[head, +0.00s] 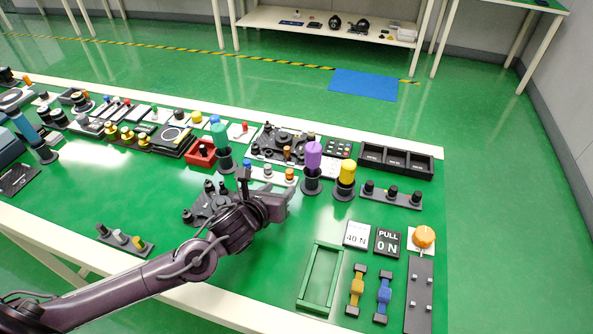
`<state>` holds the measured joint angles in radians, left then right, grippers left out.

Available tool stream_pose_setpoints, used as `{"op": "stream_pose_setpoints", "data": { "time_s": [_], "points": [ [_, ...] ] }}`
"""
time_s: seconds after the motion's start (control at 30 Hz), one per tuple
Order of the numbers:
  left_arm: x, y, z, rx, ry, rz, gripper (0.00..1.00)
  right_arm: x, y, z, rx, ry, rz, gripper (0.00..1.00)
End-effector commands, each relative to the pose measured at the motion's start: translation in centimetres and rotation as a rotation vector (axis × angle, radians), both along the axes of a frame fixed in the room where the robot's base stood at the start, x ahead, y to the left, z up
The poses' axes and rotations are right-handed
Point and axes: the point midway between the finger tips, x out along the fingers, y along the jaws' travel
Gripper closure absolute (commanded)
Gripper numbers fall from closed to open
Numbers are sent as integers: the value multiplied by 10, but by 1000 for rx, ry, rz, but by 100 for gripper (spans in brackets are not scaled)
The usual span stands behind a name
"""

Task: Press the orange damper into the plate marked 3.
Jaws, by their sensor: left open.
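A round orange knob (424,236) stands on a small white plate at the right of the green table. A yellow-orange cylinder (347,172) stands upright in a black round base. A small orange knob (290,174) sits on a white strip near my gripper. I cannot tell which of these is the damper. No plate with a readable 3 shows. My left gripper (259,192) is open and appears empty, above the middle of the table and in front of the white strip. My right gripper is not in view.
A purple cylinder (313,155) and a teal cylinder (219,134) stand upright near my gripper. A black three-bin tray (395,159) lies at the back right. A green frame (334,253), a 40 N card (357,235) and a PULL 0 N display (387,243) lie in front.

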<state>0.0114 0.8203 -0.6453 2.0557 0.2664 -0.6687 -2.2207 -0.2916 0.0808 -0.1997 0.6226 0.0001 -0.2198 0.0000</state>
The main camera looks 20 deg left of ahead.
Motion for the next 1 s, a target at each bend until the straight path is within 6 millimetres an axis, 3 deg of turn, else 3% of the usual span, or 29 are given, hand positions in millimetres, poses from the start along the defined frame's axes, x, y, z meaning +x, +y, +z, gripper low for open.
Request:
{"op": "stream_pose_setpoints", "data": {
  "time_s": [0.1, 0.23, 0.5, 0.8, 1.0],
  "points": [
    [7, 6, -2, 134, -55, -71, 54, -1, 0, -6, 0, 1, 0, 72],
    [13, 8, -2, 188, -77, -100, 54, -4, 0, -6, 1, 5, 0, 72],
    [39, 3, -11, 188, -78, -99, 54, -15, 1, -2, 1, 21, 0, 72],
    [75, -2, -27, 187, -77, -99, 54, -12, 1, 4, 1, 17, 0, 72],
    [81, -3, -30, 189, -76, -100, 54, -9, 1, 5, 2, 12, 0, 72]
  ]
}}
